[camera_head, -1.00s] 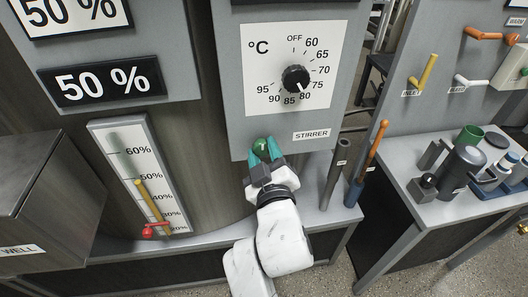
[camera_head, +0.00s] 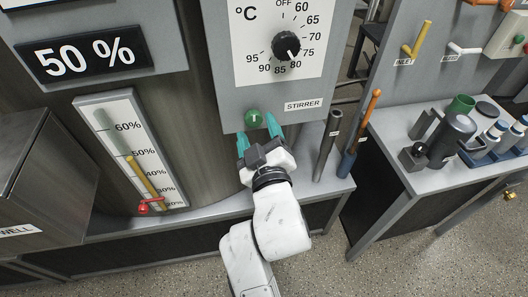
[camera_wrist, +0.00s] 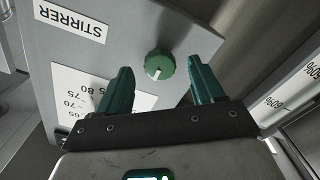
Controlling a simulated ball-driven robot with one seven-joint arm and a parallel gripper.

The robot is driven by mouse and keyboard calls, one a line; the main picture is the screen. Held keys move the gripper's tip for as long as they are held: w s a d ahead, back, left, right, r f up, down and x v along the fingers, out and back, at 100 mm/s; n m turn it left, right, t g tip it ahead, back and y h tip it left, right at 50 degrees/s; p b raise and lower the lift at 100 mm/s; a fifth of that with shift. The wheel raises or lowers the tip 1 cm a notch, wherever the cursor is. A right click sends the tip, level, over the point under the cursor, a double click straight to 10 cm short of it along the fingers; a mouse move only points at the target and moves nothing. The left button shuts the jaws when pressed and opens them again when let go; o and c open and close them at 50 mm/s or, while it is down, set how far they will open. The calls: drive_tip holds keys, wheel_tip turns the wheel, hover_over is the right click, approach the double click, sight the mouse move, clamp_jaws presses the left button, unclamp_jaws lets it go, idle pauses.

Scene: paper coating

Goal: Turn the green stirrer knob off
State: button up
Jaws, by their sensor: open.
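The green stirrer knob (camera_head: 253,118) is on the lower part of the grey panel, left of the "STIRRER" label (camera_head: 305,105). A white mark shows on its face. In the wrist view the knob (camera_wrist: 159,64) stands between and beyond my fingertips, with the label (camera_wrist: 70,20) upside down at upper left. My gripper (camera_head: 257,130) has teal fingers. It is open and empty, just below and in front of the knob, and does not grip it. In the wrist view the fingers (camera_wrist: 158,75) are spread to both sides of the knob.
A black temperature dial (camera_head: 286,46) sits above the knob. A grey tube (camera_head: 328,145) and an orange-handled tool (camera_head: 361,135) stand right of my gripper. A level gauge (camera_head: 132,150) is at left. A side table (camera_head: 400,195) with vessels is at right.

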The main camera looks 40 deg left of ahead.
drive_tip(key=v, duration=0.8)
drive_tip(key=shift+s+d, duration=0.1)
drive_tip(key=w+d+f+m+g+h, duration=0.1)
drive_tip(key=d+f+m+h, duration=0.25)
drive_tip(key=d+f, duration=0.4)
drive_tip(key=d+f+m+g+h, duration=0.1)
drive_tip(key=d+f+m+h, duration=0.25)
drive_tip(key=d, duration=0.75)
drive_tip(key=w+d+f+m+g+h, duration=0.1)
drive_tip(key=d+f+m+h, duration=0.25)
drive_tip(key=d+f, duration=0.5)
drive_tip(key=s+d+f+m+g+h, duration=0.1)
drive_tip(key=s+d+f+m+g, duration=0.1)
drive_tip(key=s+d, duration=0.8)
drive_tip(key=s+d+f+m+g+h, duration=0.2)
drive_tip(key=s+d+f+m+g, duration=0.1)
drive_tip(key=s+d, duration=0.7)
drive_tip(key=m+g, duration=0.1)
drive_tip(key=g, duration=0.1)
drive_tip(key=shift+m+g, duration=0.3)
drive_tip(key=shift+m, duration=0.05)
drive_tip(key=shift+d+f+h, duration=0.1)
drive_tip(key=shift+h, duration=0.15)
